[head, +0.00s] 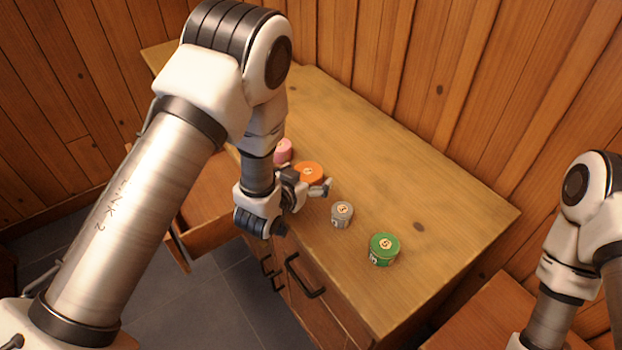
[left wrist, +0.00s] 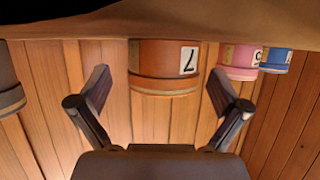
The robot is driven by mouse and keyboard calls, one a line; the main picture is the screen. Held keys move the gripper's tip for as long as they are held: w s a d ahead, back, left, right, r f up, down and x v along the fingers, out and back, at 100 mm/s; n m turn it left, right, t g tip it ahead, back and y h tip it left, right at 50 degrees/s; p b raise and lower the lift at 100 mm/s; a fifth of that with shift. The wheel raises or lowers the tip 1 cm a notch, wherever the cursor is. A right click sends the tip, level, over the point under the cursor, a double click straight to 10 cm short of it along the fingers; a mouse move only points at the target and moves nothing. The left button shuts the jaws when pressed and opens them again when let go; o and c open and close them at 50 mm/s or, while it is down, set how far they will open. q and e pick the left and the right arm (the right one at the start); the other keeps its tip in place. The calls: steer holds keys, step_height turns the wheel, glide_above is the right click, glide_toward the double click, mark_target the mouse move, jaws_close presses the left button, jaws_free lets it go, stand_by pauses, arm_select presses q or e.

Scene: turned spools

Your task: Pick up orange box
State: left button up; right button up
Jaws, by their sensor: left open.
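The orange box (head: 311,170) is a short round spool-like box on the wooden table, partly hidden by my left gripper (head: 309,187) in the head view. In the left wrist view the orange box (left wrist: 163,75) appears upside down, with a white label bearing a dark mark. My left gripper (left wrist: 160,92) is open, with one finger on either side of the orange box in that view. I see gaps between the fingers and the box, and nothing is held. My right arm shows at the right of the head view, but its gripper is out of frame.
A pink box (head: 283,150) stands behind the orange one, with a blue box (left wrist: 276,60) near it. A grey box (head: 342,213) and a green box (head: 384,248) stand nearer the front. The table's right and back area (head: 430,190) is clear. An open drawer (head: 210,235) juts out left.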

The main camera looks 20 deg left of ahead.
arm_select(q)
steer(key=shift+s+a, duration=0.1)
steer(key=shift+a, duration=0.15)
steer(key=c, duration=1.2)
steer(key=shift+r, duration=0.15)
